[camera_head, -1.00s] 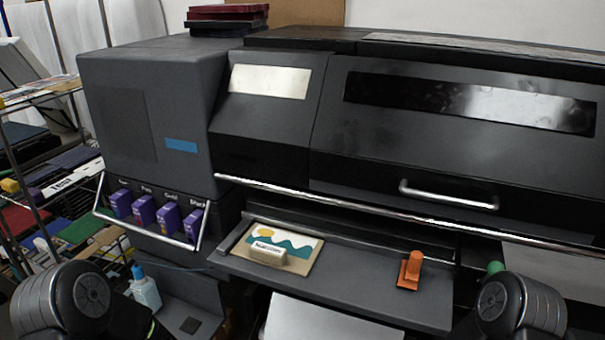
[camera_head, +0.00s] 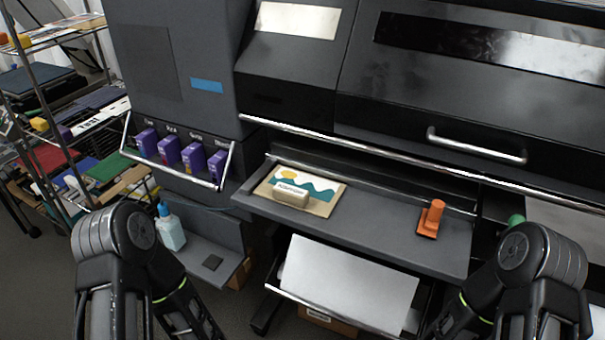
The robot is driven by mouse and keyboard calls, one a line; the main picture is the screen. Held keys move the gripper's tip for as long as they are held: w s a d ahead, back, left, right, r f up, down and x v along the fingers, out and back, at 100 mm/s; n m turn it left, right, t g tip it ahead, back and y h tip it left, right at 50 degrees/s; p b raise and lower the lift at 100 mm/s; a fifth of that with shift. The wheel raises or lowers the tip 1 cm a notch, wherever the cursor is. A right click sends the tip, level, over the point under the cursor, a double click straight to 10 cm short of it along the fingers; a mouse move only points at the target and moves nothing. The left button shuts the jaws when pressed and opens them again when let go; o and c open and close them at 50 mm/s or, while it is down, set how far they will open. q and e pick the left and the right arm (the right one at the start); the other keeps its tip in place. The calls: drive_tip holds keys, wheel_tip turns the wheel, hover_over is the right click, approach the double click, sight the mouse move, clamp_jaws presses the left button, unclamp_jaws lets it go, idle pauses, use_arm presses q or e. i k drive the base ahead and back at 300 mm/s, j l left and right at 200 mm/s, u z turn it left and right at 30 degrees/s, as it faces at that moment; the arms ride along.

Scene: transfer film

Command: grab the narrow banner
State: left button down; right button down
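I cannot tell for sure which piece is the narrow banner. A small print with a yellow sun and teal waves (camera_head: 318,188) lies on the printer's grey shelf (camera_head: 375,229), with a pale labelled block (camera_head: 291,194) resting on it. A larger blank white sheet (camera_head: 348,286) lies lower down, below the shelf. My two arms show at the bottom left and bottom right. Both grippers are out of the picture, so what they hold is hidden.
An orange scraper-like tool (camera_head: 431,219) stands on the shelf's right part. Purple ink cartridges (camera_head: 193,160) sit behind a metal rail. A blue-capped bottle (camera_head: 170,230) stands lower left. A wire rack (camera_head: 50,120) is at far left. The shelf's middle is clear.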

sight(309, 194)
drive_tip(key=j+z, duration=0.15)
drive_tip(key=z, duration=0.3)
drive_tip(key=j+z, duration=0.15)
drive_tip(key=z, duration=0.3)
drive_tip(key=j+z, duration=0.15)
drive_tip(key=z, duration=0.3)
drive_tip(key=j+z, duration=0.1)
drive_tip(key=z, duration=0.35)
drive_tip(key=k+j+z, duration=0.4)
drive_tip(key=j, duration=0.3)
drive_tip(key=k+j+z, duration=0.35)
drive_tip(key=k+j, duration=0.5)
